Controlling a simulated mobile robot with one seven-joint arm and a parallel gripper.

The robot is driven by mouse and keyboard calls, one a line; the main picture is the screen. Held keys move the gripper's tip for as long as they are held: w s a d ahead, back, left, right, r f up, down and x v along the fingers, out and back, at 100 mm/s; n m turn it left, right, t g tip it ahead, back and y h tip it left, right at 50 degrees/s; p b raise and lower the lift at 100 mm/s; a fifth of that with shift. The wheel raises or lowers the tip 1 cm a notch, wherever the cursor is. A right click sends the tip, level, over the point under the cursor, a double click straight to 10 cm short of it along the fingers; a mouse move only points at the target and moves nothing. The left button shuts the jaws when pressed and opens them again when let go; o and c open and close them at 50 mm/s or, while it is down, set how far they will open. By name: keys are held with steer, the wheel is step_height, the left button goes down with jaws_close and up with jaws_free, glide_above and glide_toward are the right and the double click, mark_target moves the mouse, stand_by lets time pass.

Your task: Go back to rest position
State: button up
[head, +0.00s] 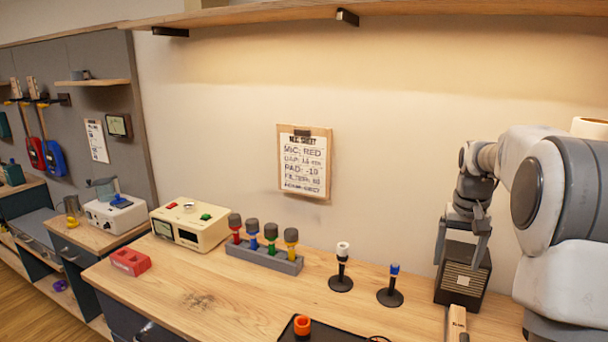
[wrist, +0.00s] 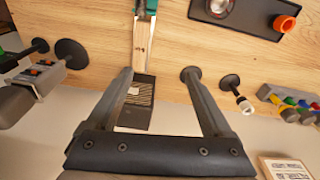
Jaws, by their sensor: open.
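My gripper (head: 478,222) is at the right of the head view, pointing down above a small dark box with a striped front (head: 463,272). In the wrist view my gripper (wrist: 157,74) has its two fingers spread wide with nothing held between them. My arm reaches in from the right edge and is bent at the elbow.
A wooden-handled tool (head: 457,323) lies before the box. A white-topped stand (head: 342,265) and blue-topped stand (head: 392,288) are left of it. A rack of coloured microphones (head: 264,257), a cream device (head: 190,225) and a red block (head: 130,262) stand farther left. A shelf (head: 400,12) runs above.

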steer(key=s+a+r+n+t, duration=0.1)
steer(key=s+a+r, duration=0.5)
steer(key=a, duration=0.1)
steer(key=s+a+f+n+t, duration=0.1)
steer(key=s+a, duration=0.5)
steer(key=s, duration=0.4)
steer(key=s+a+n+t, duration=0.2)
steer(key=s+a, duration=0.4)
steer(key=s, duration=0.5)
steer(key=shift+s+a+f+t+y, duration=0.15)
steer(key=shift+s+f+t+y, duration=0.15)
steer(key=shift+f, duration=0.1)
